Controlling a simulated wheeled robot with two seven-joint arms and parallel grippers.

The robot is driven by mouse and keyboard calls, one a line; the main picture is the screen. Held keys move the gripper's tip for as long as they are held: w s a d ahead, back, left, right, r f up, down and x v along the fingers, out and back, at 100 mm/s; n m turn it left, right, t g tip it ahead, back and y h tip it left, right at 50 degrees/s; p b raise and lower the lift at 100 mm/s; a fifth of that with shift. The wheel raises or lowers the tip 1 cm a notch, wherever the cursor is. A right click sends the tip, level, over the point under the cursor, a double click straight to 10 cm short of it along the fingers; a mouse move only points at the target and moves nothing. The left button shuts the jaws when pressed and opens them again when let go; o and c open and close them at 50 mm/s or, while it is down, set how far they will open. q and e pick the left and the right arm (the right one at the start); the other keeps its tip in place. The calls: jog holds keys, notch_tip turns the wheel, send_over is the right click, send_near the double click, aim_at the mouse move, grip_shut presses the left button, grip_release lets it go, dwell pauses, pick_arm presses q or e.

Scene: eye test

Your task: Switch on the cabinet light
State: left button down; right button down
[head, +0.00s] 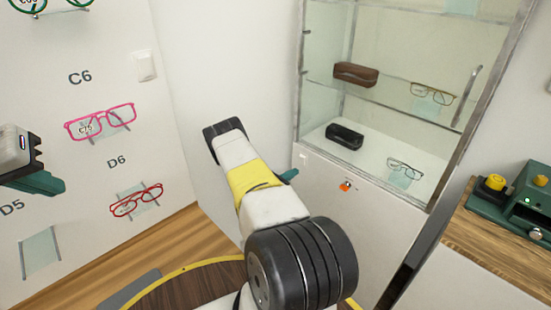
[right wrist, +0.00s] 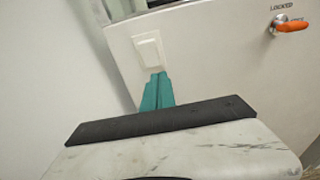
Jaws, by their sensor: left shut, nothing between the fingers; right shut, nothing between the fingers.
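The glass-fronted cabinet (head: 377,222) has a white lower panel with a small white rocker switch (right wrist: 149,51), also visible in the head view (head: 303,156). My right gripper (right wrist: 158,77) is shut and empty. Its teal fingertips are at the lower edge of the switch plate in the right wrist view; I cannot tell whether they touch it. In the head view my right arm hides most of that gripper, and only a teal finger (head: 290,174) shows below and left of the switch. My left gripper (head: 40,184) is shut and empty by the left wall.
An orange lock knob (right wrist: 290,25) marked LOCKED is right of the switch. Another white switch (head: 144,66) is on the left wall, above pink glasses (head: 100,121) and red glasses (head: 136,200). A wooden counter (head: 497,240) with green devices stands right. A round table (head: 160,291) is below my arm.

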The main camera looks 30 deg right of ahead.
jog(key=f+v, duration=0.2)
jog(key=v, duration=0.8)
jog(key=s+a+r+m+g+y, duration=0.2)
jog(key=s+r+m, duration=0.15)
jog(key=r, duration=0.45)
jog(key=s+a+r+m+g+y, duration=0.1)
jog(key=s+r+m+g+y, duration=0.15)
jog(key=r+m, duration=0.45)
jog(key=s+a+r+m+g+y, duration=0.2)
jog(key=r+m+g, duration=0.1)
jog(key=r, duration=0.7)
jog(key=s+a+r+m+t+y, duration=0.7)
jog(key=s+a+r+y, duration=0.5)
jog(key=s+a+r, duration=0.7)
notch_tip(320, 180, up, 3)
jog(key=shift+a+r+t, duration=0.1)
jog(key=shift+a+t, duration=0.95)
jog(key=shift+a, duration=0.15)
jog(key=shift+s, duration=0.1)
